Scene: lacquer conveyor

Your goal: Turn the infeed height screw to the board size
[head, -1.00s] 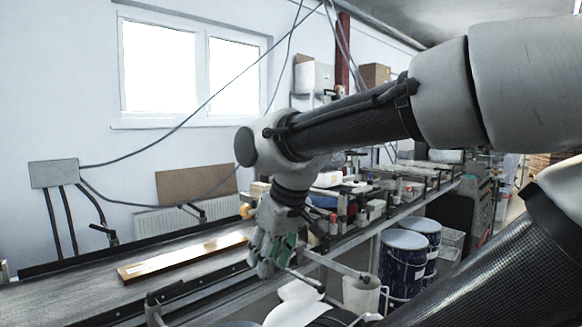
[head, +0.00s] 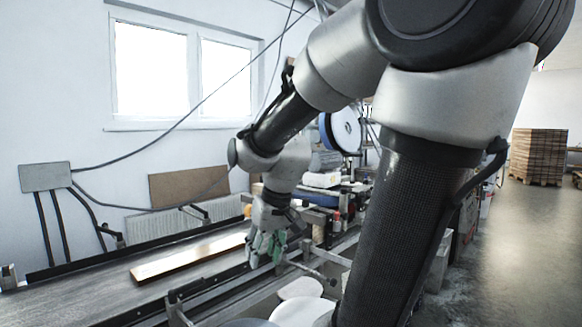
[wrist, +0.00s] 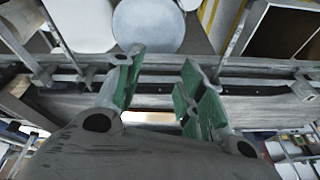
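A long wooden board (head: 190,258) lies flat on the grey conveyor belt (head: 95,290) at the left in the head view. My gripper (head: 265,250), with green finger pads, hangs beside the conveyor's near edge, right of the board's end. In the wrist view my gripper (wrist: 164,62) has its two fingers apart, with nothing clearly held between them. A metal rod (head: 312,272) sticks out just right of the gripper in the head view. I cannot tell which part is the infeed height screw.
The conveyor's side rail (wrist: 250,83) runs across the wrist view beyond the fingers. Round pale lids (head: 300,288) sit below the near rail. A grey wall box (head: 45,176) with cables is at the left. Stacked pallets (head: 538,156) stand far right, with open floor before them.

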